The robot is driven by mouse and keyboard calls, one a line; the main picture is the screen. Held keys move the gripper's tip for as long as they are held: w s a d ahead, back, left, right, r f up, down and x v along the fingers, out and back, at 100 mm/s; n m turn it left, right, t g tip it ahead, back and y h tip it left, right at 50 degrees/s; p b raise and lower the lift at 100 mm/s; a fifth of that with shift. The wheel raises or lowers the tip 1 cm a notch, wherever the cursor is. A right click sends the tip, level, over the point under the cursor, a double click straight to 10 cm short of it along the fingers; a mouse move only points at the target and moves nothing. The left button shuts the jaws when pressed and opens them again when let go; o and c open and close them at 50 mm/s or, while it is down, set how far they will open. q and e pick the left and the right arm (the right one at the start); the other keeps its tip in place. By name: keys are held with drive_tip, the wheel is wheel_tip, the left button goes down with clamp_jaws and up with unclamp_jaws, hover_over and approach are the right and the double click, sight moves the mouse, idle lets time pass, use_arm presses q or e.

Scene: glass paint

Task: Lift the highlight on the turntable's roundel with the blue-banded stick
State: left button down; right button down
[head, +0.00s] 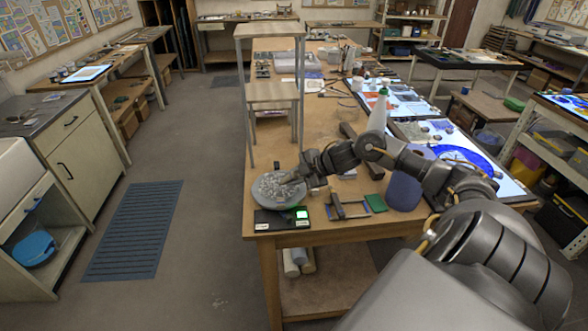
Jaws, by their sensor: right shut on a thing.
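The turntable (262,197) is a round grey disc near the front left corner of the wooden workbench. A pale, patterned roundel lies on it, partly hidden by my right gripper. My right gripper (289,180) reaches in from the right, low over the right side of the disc. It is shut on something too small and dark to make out. I cannot pick out the blue-banded stick or its band, nor tell whether a tip touches the glass. A small low rack (350,207) stands right of the turntable. My left gripper is not in view.
A green pad (376,204), a blue-grey cylinder (403,191) and a white cone bottle (378,112) stand around my right arm. A tall stepped stand (270,30) rises behind the turntable.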

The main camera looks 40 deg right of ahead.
drive_tip(key=shift+w+a, duration=0.6)
drive_tip(key=shift+w, duration=0.3)
drive_tip(key=shift+d, duration=0.1)
drive_tip(key=shift+s+d, duration=0.25)
drive_tip(key=shift+d, duration=0.25)
drive_tip(key=shift+s+d, duration=0.2)
drive_tip(key=shift+d, duration=0.3)
drive_tip(key=shift+w+a, duration=0.1)
drive_tip(key=shift+w+a, duration=0.65)
drive_tip(key=shift+a, duration=0.15)
drive_tip(key=shift+p, duration=0.3)
wheel_tip(320, 180, up, 3)
drive_tip(key=p, duration=0.2)
drive_tip(key=shift+p, duration=0.3)
drive_tip(key=shift+r, duration=1.05)
